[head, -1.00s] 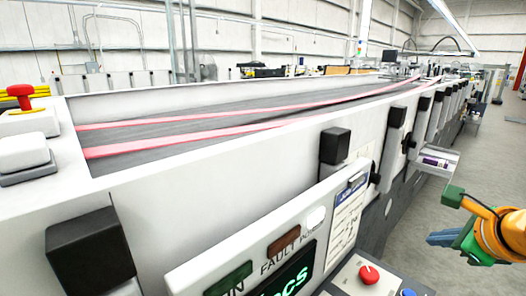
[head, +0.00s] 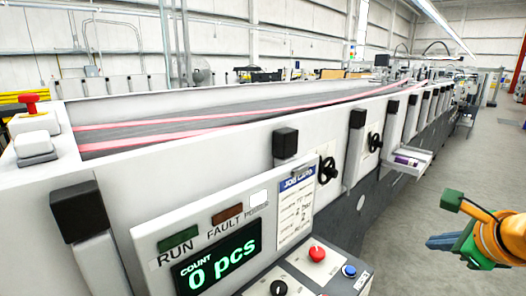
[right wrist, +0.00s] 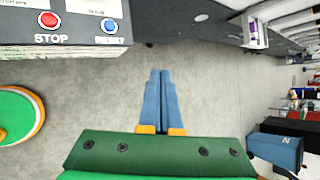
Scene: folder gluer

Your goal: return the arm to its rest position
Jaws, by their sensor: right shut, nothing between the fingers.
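My right gripper (head: 442,242) is at the lower right of the head view, out over the floor to the right of the folder gluer (head: 235,146). Its blue fingers point left towards the machine but are apart from it. In the right wrist view the two blue fingers (right wrist: 160,88) lie together, shut with nothing between them, above bare grey floor. The rest of the right arm is mostly cut off by the frame edge. My left gripper does not show.
The control panel has a "0 pcs" display (head: 216,266), a red stop button (head: 317,254) and a blue reset button (head: 349,271). A small side tray (head: 408,161) sticks out from the machine. The floor (head: 490,170) at the right is clear. A blue bin (right wrist: 277,150) shows in the wrist view.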

